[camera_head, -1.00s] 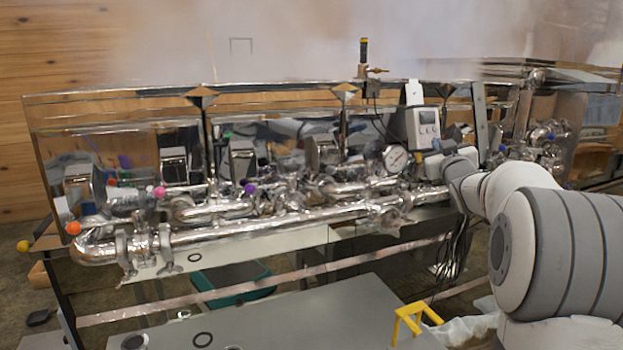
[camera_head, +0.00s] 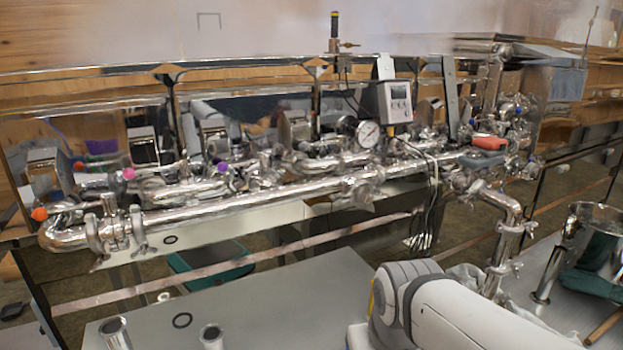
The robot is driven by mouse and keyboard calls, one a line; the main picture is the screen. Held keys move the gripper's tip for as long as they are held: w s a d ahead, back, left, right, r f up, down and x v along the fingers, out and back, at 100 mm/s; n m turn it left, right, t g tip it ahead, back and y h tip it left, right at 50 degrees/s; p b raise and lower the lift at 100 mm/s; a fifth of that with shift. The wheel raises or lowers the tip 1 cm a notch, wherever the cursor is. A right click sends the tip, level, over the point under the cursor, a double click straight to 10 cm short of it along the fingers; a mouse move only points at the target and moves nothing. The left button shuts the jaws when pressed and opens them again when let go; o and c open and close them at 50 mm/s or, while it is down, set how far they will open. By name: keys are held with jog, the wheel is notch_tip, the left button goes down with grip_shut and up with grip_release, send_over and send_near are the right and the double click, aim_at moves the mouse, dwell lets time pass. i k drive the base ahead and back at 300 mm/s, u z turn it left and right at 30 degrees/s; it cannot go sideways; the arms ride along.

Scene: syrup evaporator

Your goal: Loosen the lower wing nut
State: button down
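A shiny metal pipe (camera_head: 505,237) bends down from the right end of the evaporator's pipework. Clamps show along it, one upper clamp (camera_head: 516,228) and one lower clamp (camera_head: 503,268) near the pipe's foot. Wing nuts on them are too small to make out clearly, so I cannot tell which is the lower one or how tight it is. My white and grey arm (camera_head: 450,315) fills the lower middle, in front of and left of the pipe's foot. My gripper is not in view.
A long horizontal pipe (camera_head: 250,208) with clamps runs along the evaporator. A gauge (camera_head: 368,134) and a controller box (camera_head: 395,102) sit above it. A metal pot (camera_head: 590,250) stands at right. Two short tubes (camera_head: 115,333) (camera_head: 211,337) stand on the grey table (camera_head: 280,290).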

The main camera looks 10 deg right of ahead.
aim_at(504, 299)
jog(key=u, duration=1.05)
jog(key=k, duration=2)
jog(key=z, duration=1.35)
jog(key=i, duration=1)
